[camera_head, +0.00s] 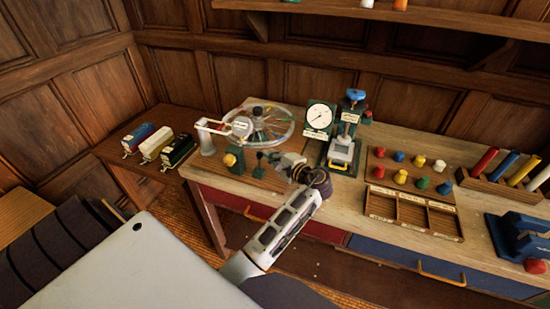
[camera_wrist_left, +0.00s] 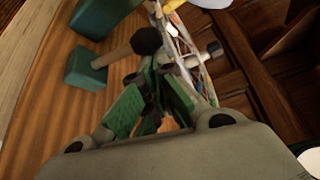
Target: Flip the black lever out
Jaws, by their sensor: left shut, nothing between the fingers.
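The black lever (camera_head: 258,157) is a small dark knob on a stem that rises from a small green base, on a wooden board at the left of the bench. In the left wrist view its black knob (camera_wrist_left: 147,40) ends a tan stem, which leans out from a green block (camera_wrist_left: 85,68). My left gripper (camera_head: 283,162) is just right of the lever, low over the board. In the left wrist view its green-padded fingers (camera_wrist_left: 150,100) are shut and empty, close to the knob. I cannot tell whether they touch it. My right gripper is not in view.
A spoked wheel (camera_head: 268,122) stands behind the lever and a yellow knob (camera_head: 229,159) to its left. A gauge (camera_head: 319,117) and a small press (camera_head: 342,150) stand to the right. Farther right are coloured pegs and a compartment tray (camera_head: 411,216).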

